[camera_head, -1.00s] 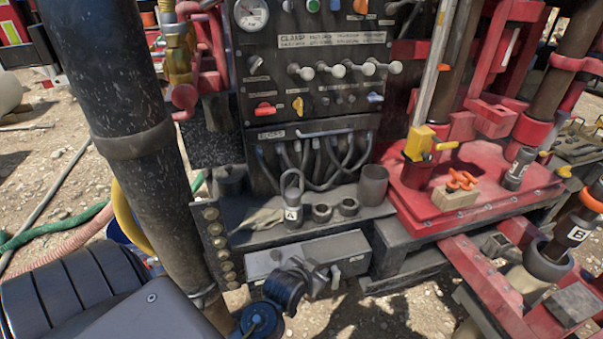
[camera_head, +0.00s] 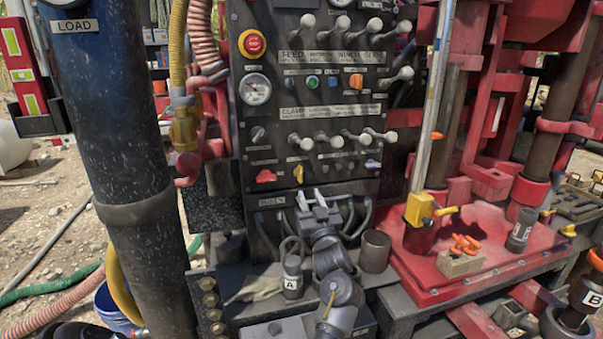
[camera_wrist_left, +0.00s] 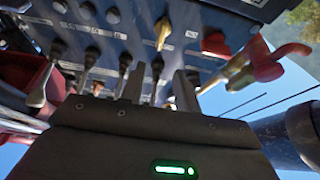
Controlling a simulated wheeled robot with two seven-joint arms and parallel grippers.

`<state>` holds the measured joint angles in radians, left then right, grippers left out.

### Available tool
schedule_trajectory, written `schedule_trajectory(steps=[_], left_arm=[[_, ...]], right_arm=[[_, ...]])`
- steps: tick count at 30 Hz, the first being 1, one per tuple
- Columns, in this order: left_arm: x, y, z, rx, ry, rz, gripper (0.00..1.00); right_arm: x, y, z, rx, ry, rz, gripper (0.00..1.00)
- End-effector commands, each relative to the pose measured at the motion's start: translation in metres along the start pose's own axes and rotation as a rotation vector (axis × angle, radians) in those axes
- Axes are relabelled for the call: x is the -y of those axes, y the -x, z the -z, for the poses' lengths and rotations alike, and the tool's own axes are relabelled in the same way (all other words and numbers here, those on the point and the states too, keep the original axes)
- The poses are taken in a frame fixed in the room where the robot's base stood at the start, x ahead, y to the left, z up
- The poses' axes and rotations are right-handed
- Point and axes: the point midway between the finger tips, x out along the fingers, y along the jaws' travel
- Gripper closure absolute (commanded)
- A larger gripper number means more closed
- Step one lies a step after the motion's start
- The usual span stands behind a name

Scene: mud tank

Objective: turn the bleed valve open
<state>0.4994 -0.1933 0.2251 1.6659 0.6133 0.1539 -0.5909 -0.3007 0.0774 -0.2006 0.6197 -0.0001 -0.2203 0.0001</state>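The control panel (camera_head: 315,110) stands ahead. A yellow knob (camera_head: 298,173), a red knob (camera_head: 265,176) and a blue knob (camera_head: 373,164) are on its lower part; I cannot read which control is the bleed valve. My left gripper (camera_head: 310,197) is in front of the panel's lower edge, below the yellow knob, fingers pointing up and apart. My right gripper is not in view.
White-tipped levers (camera_head: 340,140) stick out above the yellow knob. Hoses hang behind my left gripper. A canister marked A (camera_head: 292,280) and a dark cup (camera_head: 375,251) stand on the ledge below. A brass-and-red valve (camera_head: 187,140) is left of the panel.

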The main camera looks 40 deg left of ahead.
Motion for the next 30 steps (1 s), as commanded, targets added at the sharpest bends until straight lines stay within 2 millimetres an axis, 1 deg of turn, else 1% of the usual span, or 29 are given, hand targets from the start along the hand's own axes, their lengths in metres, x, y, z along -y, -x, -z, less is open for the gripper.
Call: schedule_trajectory(steps=[5, 12, 15, 18, 23, 30], left_arm=[[-0.001, -0.022, 0.003, -0.003, -0.001, -0.001, 0.68], [-0.001, -0.068, 0.004, -0.002, 0.000, -0.003, 0.68], [0.000, -0.084, 0.003, -0.001, 0.000, -0.002, 0.68], [-0.001, -0.095, 0.002, -0.001, 0.000, -0.003, 0.68], [-0.001, -0.105, 0.001, -0.001, 0.001, -0.004, 0.68], [-0.001, -0.106, 0.000, -0.001, 0.002, -0.003, 0.68]], right_arm=[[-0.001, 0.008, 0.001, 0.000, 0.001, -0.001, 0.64], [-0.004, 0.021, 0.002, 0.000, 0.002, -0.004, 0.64], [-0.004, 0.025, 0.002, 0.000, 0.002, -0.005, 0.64], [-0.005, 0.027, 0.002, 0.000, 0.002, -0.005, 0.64], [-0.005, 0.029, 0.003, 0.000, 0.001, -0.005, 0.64], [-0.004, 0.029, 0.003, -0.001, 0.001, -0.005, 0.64]])
